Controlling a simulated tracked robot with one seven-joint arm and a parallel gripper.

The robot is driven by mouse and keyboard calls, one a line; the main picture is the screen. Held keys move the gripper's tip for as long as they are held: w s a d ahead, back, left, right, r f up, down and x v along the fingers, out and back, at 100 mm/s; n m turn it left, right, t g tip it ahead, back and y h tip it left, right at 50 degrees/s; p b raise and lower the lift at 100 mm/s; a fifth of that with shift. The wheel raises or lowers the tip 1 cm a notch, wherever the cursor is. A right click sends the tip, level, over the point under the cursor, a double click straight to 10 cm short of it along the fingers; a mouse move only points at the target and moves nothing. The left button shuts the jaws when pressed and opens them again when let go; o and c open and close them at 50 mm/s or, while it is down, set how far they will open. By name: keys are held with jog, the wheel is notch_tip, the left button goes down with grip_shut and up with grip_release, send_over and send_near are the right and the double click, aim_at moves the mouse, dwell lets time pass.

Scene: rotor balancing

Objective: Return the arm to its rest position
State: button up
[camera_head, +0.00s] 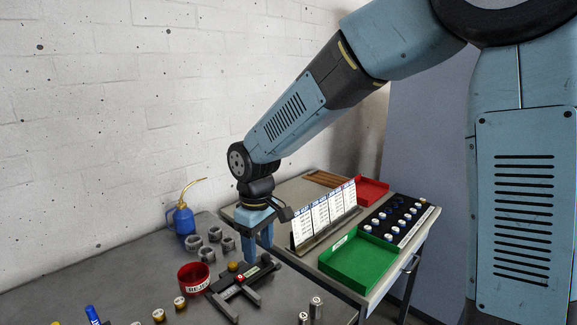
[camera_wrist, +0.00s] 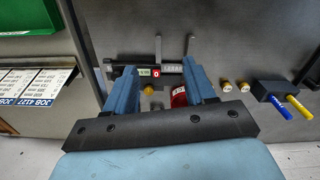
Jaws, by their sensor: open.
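My arm reaches from the upper right down to the left over the dark bench. My gripper (camera_head: 245,250) points down above the bench, just behind a black fixture (camera_head: 245,280) with prongs and a red part on it. In the wrist view my gripper (camera_wrist: 163,75) shows two blue fingers spread apart with nothing held between them. The fixture's small display (camera_wrist: 150,72) shows beyond and between the fingers. Whether the fingertips touch anything cannot be told.
A red reject cup (camera_head: 194,279), several grey nuts (camera_head: 208,254) and a blue oil can (camera_head: 184,220) stand near the gripper. To the right are upright job cards (camera_head: 328,212), a green tray (camera_head: 360,262), a red tray (camera_head: 371,190) and a black rack (camera_head: 398,220). The space above the bench is clear.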

jog(key=s+d+r+m+t, duration=0.25)
jog(key=d+r, duration=0.25)
jog(key=d, duration=0.4)
jog(key=s+d+r+m+t, duration=0.1)
jog(key=d+r+m, duration=0.3)
jog(key=d, duration=0.5)
jog(key=s+d+r+m+t, duration=0.2)
jog(key=s+d+r+m, duration=0.3)
jog(key=s+d, duration=0.6)
jog(key=shift+d, duration=0.65)
